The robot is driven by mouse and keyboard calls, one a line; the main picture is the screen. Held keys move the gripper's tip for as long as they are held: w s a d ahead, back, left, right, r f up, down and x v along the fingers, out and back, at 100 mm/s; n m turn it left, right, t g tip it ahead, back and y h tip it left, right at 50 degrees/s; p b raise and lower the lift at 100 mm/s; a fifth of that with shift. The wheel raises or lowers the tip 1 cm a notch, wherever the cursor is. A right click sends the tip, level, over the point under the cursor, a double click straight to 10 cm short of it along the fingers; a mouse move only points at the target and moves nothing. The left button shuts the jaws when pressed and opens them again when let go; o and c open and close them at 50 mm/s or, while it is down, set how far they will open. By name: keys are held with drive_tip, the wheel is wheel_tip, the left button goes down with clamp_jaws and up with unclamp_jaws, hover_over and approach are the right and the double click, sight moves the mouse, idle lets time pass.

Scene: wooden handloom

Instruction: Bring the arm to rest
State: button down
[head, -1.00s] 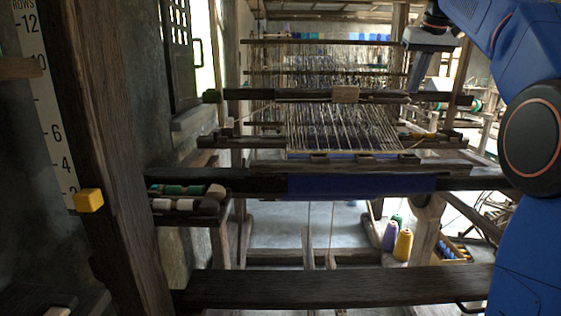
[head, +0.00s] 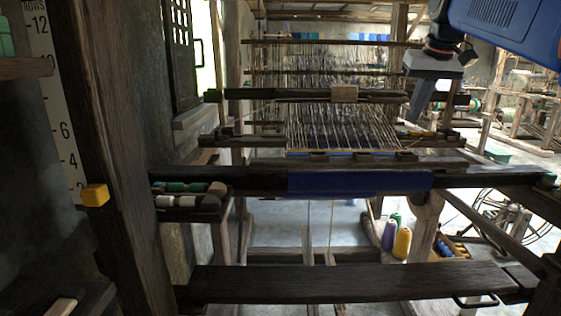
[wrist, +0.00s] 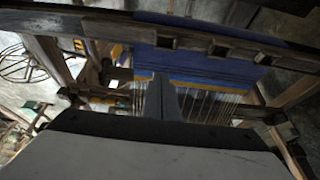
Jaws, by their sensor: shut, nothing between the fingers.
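My arm (head: 505,28) reaches in from the upper right of the head view. My gripper (head: 418,105) hangs from it, pointing down in front of the right side of the loom (head: 260,95). In the wrist view my gripper (wrist: 162,90) shows its fingers together in the middle, with nothing between them. Beyond the fingers lie the blue cloth (wrist: 200,65) and the pale warp threads (wrist: 215,105). The blue cloth also wraps the front beam (head: 360,182) in the head view. I cannot tell how far the fingers are from the threads.
A tray of bobbins (head: 188,200) sits at the left end of the front beam. A bench plank (head: 340,283) crosses the foreground. Purple (head: 389,235) and yellow (head: 402,243) cones stand at lower right. A yellow block (head: 95,195) sits on the marked scale (head: 50,95).

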drive_tip(key=s+a+f, duration=0.2)
drive_tip(key=s+f, duration=1.3)
drive_tip(key=f, duration=0.2)
drive_tip(key=s+a+f, duration=0.3)
drive_tip(key=s+f, duration=1.3)
drive_tip(key=f, duration=0.2)
drive_tip(key=shift+s+a, duration=0.25)
drive_tip(key=shift+f, duration=0.1)
